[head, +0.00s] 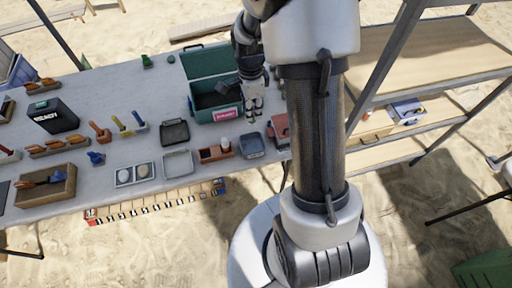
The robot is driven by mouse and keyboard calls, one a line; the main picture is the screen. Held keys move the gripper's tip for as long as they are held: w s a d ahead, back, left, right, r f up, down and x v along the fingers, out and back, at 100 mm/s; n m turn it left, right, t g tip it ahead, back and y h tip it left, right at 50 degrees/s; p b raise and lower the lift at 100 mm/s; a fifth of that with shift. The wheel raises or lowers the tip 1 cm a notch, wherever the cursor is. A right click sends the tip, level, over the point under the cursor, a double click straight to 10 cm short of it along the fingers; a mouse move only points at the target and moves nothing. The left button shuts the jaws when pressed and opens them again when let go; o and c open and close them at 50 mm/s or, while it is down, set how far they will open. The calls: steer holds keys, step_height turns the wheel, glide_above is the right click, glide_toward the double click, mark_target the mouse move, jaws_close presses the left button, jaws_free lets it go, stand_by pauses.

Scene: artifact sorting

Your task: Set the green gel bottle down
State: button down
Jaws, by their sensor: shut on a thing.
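My gripper (253,106) is at the right front corner of an open green box (203,64) with a pink label (228,115). It points down over the table. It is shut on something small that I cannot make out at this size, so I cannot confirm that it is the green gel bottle. A small green object (146,61) stands apart, near the table's back edge; I cannot tell whether it is a bottle.
The table (110,88) holds a black box (52,117), wooden trays with tools, a grey tray (178,163) and a blue-grey bin (251,146). Bare tabletop lies left of the green box. A shelf rack (405,75) stands on the right.

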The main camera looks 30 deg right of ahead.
steer(key=shift+w+f+b, duration=0.1)
steer(key=shift+f+b, duration=2.3)
steer(key=shift+f, duration=6.3)
steer(key=shift+f, duration=0.2)
steer(key=c, duration=1.4)
jaws_free()
steer(key=shift+o, duration=0.2)
